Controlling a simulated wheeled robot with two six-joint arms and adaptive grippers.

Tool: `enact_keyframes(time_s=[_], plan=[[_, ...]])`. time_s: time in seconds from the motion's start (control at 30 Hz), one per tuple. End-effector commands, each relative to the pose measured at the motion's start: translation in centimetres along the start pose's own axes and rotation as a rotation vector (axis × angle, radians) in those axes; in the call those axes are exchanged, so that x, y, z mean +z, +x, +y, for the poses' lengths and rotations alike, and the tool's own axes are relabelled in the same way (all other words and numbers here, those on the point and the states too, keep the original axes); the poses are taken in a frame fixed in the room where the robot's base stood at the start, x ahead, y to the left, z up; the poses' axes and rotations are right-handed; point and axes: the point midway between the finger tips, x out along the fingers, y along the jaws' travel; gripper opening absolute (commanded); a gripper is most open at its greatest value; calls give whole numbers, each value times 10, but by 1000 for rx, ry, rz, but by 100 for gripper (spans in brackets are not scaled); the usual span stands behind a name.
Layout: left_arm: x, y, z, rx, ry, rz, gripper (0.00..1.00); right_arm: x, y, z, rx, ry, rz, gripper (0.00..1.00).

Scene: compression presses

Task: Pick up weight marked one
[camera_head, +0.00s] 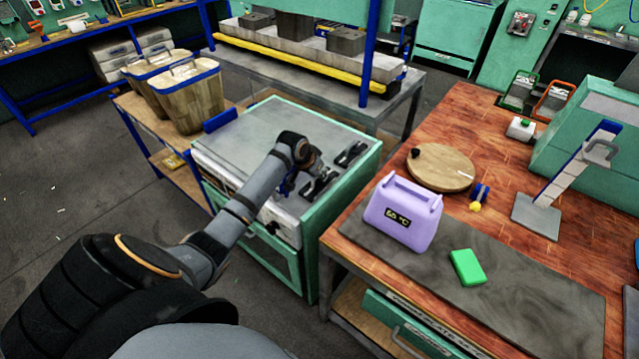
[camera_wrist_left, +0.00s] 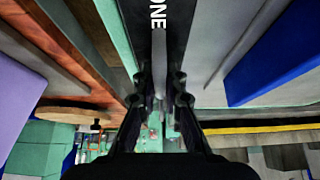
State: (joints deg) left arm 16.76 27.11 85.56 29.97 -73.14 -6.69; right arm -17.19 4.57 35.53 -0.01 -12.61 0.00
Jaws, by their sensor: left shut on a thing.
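The weight marked one is a dark block with white letters "ONE" (camera_wrist_left: 158,16) at the top of the left wrist view. My left gripper (camera_wrist_left: 160,100) is shut on its narrow grey handle part, between the two fingers. In the head view my left gripper (camera_head: 303,180) is over the right part of the grey-topped green cabinet, beside a dark weight (camera_head: 318,186). The fingertips are partly hidden there by the wrist. I cannot tell whether the held weight is clear of the cabinet top. A second dark weight (camera_head: 351,155) sits just behind it. My right gripper is out of view.
The green cabinet (camera_head: 372,165) stands left of the wooden workbench (camera_head: 455,125). A lilac device reading 65 °C (camera_head: 403,212) and a green block (camera_head: 467,267) are on the bench's grey mat. A blue object (camera_head: 220,120) is at the cabinet's back left.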

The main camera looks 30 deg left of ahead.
Motion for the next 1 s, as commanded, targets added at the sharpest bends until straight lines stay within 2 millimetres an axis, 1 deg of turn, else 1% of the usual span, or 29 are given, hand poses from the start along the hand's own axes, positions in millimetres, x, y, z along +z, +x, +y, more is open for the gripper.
enact_keyframes(time_s=[0.43,0.57,0.67,0.83,0.97,1.0], plan=[[-3,-2,0,-1,2,7,0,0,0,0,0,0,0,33],[-6,-6,0,-1,2,8,0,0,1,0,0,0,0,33],[-10,-13,0,-2,3,9,0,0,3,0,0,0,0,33],[-20,-30,0,-2,3,11,0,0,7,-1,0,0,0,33],[-18,-51,11,-1,5,9,0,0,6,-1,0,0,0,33],[-18,-59,15,-2,5,11,0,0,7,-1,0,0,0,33]])
